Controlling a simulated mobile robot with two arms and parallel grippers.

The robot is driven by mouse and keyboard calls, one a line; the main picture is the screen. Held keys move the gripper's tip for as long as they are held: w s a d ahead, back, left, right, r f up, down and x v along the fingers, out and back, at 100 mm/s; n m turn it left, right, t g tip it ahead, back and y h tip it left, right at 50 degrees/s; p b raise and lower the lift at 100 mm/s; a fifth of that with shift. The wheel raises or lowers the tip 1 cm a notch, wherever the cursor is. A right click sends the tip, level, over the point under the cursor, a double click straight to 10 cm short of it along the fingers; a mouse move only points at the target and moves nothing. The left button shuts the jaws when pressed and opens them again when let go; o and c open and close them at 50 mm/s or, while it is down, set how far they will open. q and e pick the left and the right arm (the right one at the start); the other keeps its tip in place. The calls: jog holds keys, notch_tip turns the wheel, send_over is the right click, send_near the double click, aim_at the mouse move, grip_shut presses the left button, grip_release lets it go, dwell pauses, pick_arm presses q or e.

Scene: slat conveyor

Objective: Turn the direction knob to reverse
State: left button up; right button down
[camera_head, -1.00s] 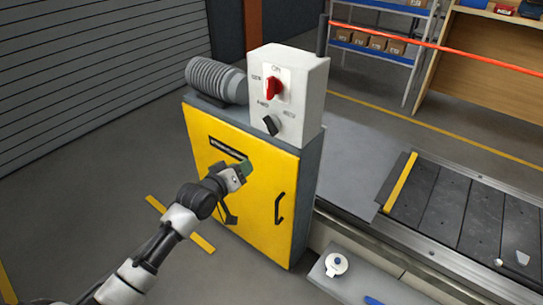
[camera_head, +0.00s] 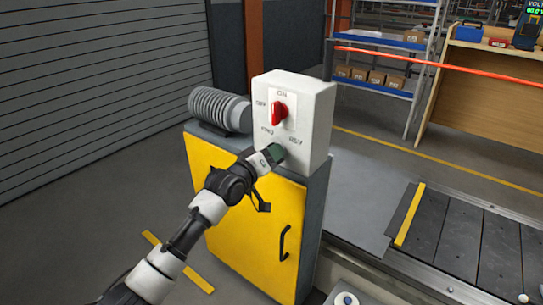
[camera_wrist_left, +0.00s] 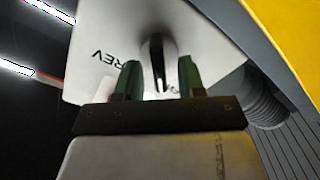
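The direction knob (camera_wrist_left: 157,55) is a dark knob on the white control box (camera_head: 319,115). In the head view my left gripper covers it, between the FWD and REV labels. In the left wrist view it stands between the two green fingertips of my left gripper (camera_wrist_left: 158,80), with a gap on each side, so the gripper is open around it. The gripper also shows in the head view (camera_head: 277,154) at the box's lower front. A red knob (camera_head: 279,113) sits above, by the ON and OFF labels. My right gripper is not in view.
The box stands on a yellow cabinet (camera_head: 232,228) with a black handle (camera_head: 284,243). A ribbed grey motor (camera_head: 219,109) is beside the box. The slat conveyor (camera_head: 465,245) lies to the right. Shelves and a wooden bench (camera_head: 490,105) stand behind a red rail.

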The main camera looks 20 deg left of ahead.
pick_arm(q)
jog(key=shift+w, duration=0.25)
grip_shut()
